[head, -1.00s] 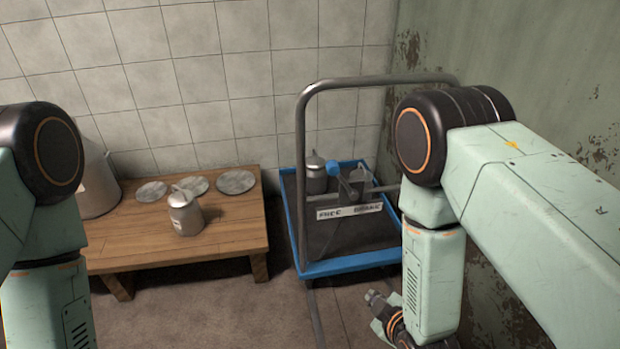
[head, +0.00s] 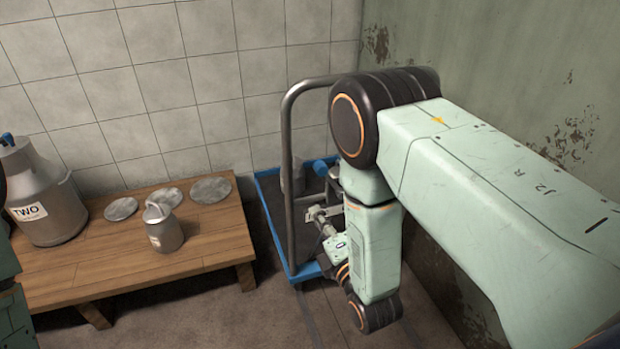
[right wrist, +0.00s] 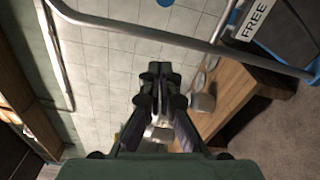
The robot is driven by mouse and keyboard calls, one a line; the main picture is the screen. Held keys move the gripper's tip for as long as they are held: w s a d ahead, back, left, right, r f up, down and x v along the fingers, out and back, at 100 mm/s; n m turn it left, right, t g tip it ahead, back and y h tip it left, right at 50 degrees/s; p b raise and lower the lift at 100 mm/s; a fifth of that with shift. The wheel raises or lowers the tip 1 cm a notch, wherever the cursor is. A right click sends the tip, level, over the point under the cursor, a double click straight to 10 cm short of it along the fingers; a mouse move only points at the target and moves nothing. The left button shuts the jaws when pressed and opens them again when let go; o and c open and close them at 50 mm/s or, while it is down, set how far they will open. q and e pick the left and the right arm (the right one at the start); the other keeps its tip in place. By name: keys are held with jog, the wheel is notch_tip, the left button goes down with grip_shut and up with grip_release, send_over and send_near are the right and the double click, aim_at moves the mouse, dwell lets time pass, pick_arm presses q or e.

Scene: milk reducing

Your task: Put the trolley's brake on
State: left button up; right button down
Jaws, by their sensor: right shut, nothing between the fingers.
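The trolley (head: 266,217) has a blue rim and a bent grey handle (head: 288,150), and stands by the back wall. Its brake lever, with a blue knob (head: 320,168), leans up and left, toward the FREE side. The FREE end of the label plate shows in the right wrist view (right wrist: 257,20); my arm hides most of the plate in the head view. My right gripper (head: 318,214) is shut and empty, by the handle and below the knob, apart from the knob. It also shows in the right wrist view (right wrist: 160,70). My left gripper is out of view.
A wooden bench (head: 190,255) at left bears a large can marked TWO (head: 55,205), a small can (head: 164,232) and several round lids (head: 210,190). The peeling green wall (head: 480,50) is close on the right.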

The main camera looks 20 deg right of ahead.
aim_at(331, 181)
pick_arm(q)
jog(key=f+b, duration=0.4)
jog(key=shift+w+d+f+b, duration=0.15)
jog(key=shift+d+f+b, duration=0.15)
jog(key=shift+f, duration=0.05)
pick_arm(e)
jog(key=w+d, duration=0.3)
jog(key=w, duration=0.8)
jog(key=shift+w, duration=0.4)
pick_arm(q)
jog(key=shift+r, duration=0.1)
pick_arm(e)
jog(key=shift+s+r, duration=0.1)
jog(key=shift+r, duration=0.05)
jog(key=shift+d, duration=0.1)
